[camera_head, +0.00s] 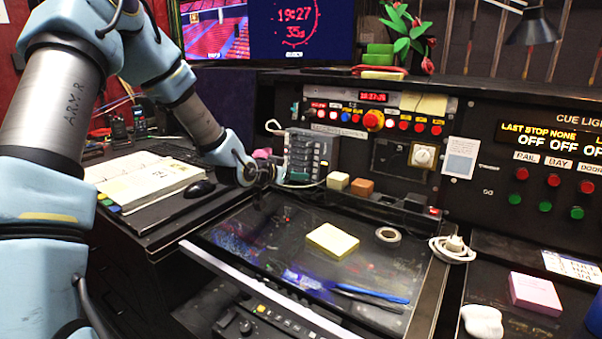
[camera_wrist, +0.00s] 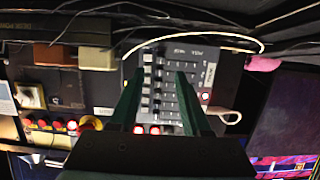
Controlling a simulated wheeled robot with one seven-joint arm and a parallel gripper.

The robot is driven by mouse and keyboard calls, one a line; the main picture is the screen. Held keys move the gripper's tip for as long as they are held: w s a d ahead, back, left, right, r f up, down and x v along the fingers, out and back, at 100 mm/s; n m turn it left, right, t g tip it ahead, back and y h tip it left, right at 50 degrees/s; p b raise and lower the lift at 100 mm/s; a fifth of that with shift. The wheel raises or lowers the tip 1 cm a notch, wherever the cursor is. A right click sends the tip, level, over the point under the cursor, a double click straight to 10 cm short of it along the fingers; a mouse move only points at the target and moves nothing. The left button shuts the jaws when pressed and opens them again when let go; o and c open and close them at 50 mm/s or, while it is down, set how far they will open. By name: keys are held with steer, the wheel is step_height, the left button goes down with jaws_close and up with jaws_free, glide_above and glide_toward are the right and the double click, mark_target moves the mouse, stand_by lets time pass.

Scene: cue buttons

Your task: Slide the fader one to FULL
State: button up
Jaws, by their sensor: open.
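The fader panel (camera_head: 305,152) is a small grey box with several dark fader slots and light caps, standing at the back of the desk. It also shows in the wrist view (camera_wrist: 170,88), where several pale caps line its left side and red-lit buttons sit along its lower edge. The labels are too small to read, so I cannot tell which fader is one or its exact setting. My gripper (camera_wrist: 160,72) is open, its two dark green fingers apart over the panel and hiding parts of it. In the head view my gripper (camera_head: 264,173) is just left of the panel.
A white cable arcs beside the panel. A cream block (camera_head: 338,181) and an orange-brown block (camera_head: 362,187) stand just right of it. A yellow note pad (camera_head: 332,241), a tape roll (camera_head: 388,235) and blue-handled tool lie on the dark glass desk. An open book (camera_head: 145,178) lies left.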

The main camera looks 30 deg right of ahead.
mark_target(307, 170)
steer(key=shift+p+x, duration=0.4)
steer(key=shift+x, duration=1.8)
steer(key=shift+a, duration=0.1)
jaws_close()
steer(key=shift+w, duration=0.1)
